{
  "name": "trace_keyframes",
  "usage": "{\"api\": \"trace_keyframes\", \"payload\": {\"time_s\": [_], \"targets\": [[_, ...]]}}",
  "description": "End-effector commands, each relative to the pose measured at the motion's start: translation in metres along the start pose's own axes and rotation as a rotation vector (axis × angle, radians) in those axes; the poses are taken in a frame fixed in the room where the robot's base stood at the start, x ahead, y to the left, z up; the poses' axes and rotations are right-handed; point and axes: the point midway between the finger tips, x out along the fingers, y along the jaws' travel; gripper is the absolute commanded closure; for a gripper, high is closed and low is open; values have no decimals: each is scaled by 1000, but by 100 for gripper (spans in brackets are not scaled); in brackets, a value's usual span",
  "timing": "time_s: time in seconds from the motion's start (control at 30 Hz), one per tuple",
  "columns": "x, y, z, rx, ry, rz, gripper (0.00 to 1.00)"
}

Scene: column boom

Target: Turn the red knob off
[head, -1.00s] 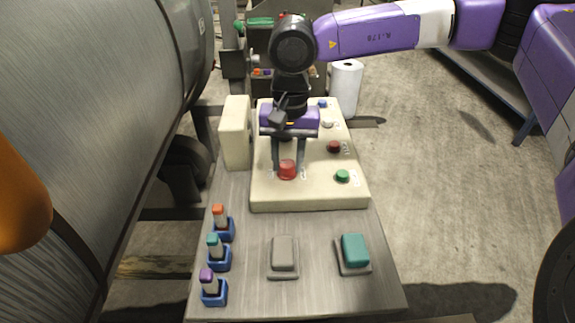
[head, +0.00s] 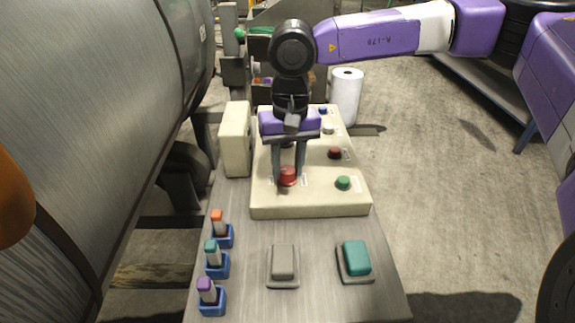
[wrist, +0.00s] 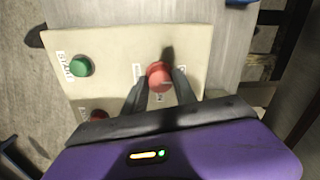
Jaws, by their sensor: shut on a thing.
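The red knob (head: 288,176) stands on the near part of the cream control panel (head: 310,207), left of the green button. My gripper (head: 288,178) points down over it, with one finger on each side of the knob, shut on it. In the wrist view the red knob (wrist: 159,76) sits between the two dark fingertips (wrist: 160,82). White labels lie beside the knob, partly covered by the fingers, so I cannot read its setting.
A green button (head: 343,183), a dark red button (head: 334,153) and smaller knobs run along the panel's right side. A cream box (head: 236,140) stands left. A grey switch (head: 283,262), a teal switch (head: 356,258) and several blue-based toggles (head: 216,262) are nearer. A large metal cylinder (head: 90,130) fills the left.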

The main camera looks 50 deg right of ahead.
Motion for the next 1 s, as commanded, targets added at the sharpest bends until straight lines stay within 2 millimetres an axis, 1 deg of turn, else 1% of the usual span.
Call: {"api": "trace_keyframes", "payload": {"time_s": [0.07, 0.1, 0.17, 0.2, 0.47, 0.57, 0.67, 0.9, 1.0], "targets": [[-1, -1, 0, -2, 2, -2, 100], [-1, -1, 0, -2, 2, -2, 59], [-1, -1, 0, -2, 2, -2, 47], [-1, -1, 0, -2, 2, -1, 45], [0, 0, 0, 0, 1, 0, 45], [-5, 0, 0, 0, 2, 0, 45], [-17, 0, -1, 1, 4, 0, 45], [-56, 0, -1, 0, 4, -1, 45], [-68, 0, -1, 0, 3, 0, 45]]}}
